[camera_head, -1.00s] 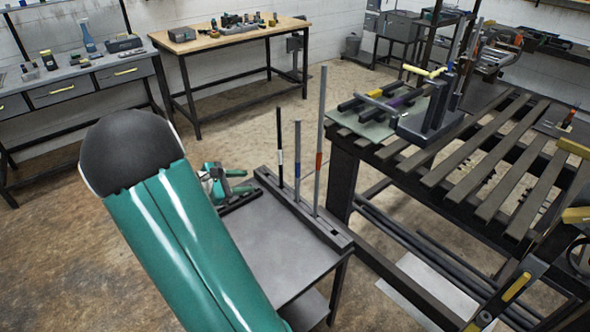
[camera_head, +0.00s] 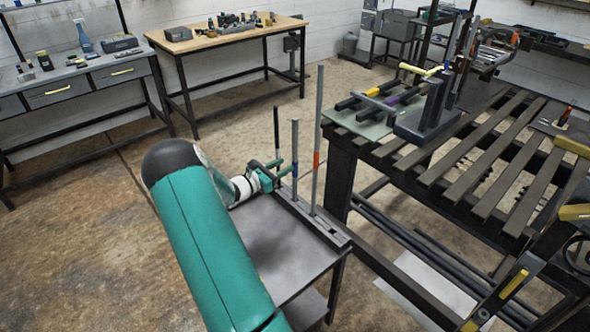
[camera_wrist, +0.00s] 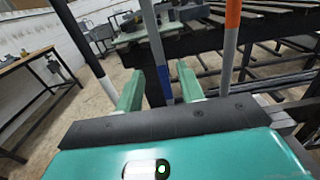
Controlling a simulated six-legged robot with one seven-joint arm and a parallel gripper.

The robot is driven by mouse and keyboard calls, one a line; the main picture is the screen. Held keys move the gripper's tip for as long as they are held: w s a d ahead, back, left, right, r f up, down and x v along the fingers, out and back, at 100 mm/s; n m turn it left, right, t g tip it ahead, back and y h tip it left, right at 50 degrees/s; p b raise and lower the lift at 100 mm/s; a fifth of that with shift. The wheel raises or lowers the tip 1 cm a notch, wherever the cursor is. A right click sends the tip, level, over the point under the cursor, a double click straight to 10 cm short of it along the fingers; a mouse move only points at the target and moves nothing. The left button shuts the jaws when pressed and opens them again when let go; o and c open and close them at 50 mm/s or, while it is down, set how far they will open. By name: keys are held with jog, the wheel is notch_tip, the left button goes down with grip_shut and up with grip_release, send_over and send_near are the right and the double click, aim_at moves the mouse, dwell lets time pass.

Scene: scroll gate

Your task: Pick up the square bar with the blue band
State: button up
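The square bar with the blue band (camera_wrist: 153,38) stands upright between two other bars in the wrist view. Its blue band shows low down, in the gap between my fingers. In the head view this grey bar (camera_head: 294,145) stands in the rack, and its band cannot be made out. My gripper (camera_wrist: 160,70) is open, with one green finger on each side of the bar in the picture. I see no finger clearly touching it. In the head view my gripper (camera_head: 286,171) is beside the bar, low over the small table.
A black bar with a white band (camera_wrist: 84,40) stands to the left and a taller grey bar with an orange band (camera_wrist: 231,45) to the right. All three stand in a dark rack (camera_head: 325,231) on the small table (camera_head: 265,250). A slatted bench (camera_head: 470,150) is close on the right.

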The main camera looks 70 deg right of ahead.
aim_at(295, 159)
jog(key=x, duration=0.6)
jog(key=shift+d+r, duration=0.1)
jog(key=shift+r, duration=0.05)
grip_shut()
